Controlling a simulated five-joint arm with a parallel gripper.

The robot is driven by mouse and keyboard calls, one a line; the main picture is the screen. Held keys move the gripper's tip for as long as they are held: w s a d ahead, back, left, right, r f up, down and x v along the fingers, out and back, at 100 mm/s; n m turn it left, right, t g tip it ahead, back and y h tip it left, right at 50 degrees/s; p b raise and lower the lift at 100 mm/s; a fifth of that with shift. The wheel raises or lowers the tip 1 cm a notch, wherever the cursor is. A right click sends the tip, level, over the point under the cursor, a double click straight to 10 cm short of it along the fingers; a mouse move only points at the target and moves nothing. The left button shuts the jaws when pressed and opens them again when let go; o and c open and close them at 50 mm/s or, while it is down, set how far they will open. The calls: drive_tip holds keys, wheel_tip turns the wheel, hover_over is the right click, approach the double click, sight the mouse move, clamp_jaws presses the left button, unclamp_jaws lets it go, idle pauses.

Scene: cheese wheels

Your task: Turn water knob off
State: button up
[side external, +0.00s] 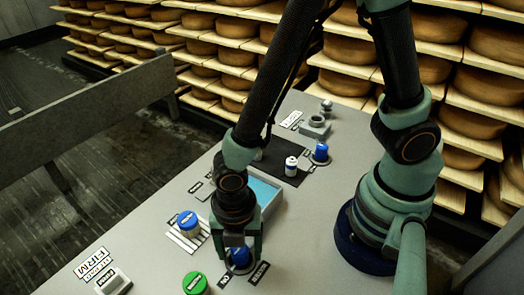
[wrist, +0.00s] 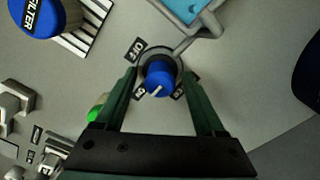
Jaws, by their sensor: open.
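The water knob is a blue knob (wrist: 159,77) with a white pointer line, set in a grey round base with black labels around it. One label reads OFF (wrist: 136,49). In the wrist view the pointer line slants toward the lower left, away from that label. My gripper (wrist: 163,76) is open, with one green finger on each side of the knob; I cannot tell whether they touch it. In the side view the knob (side external: 240,257) sits between the fingers of my gripper (side external: 239,256) and is partly hidden by them.
A blue FILTER knob (side external: 188,222) stands left of my gripper, by a striped grate. A green button (side external: 195,284) is near the front edge. A light blue basin (side external: 266,188) lies just behind. Small bottles and another blue knob (side external: 321,152) stand farther back. Cheese shelves line the back.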

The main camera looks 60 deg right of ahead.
clamp_jaws()
drive_tip(key=shift+m, duration=0.5)
drive_tip(key=m, duration=0.3)
drive_tip(key=shift+m, duration=0.4)
drive_tip(key=m, duration=0.4)
drive_tip(key=shift+m, duration=0.3)
drive_tip(key=m, duration=0.4)
drive_tip(key=shift+m, duration=2.2)
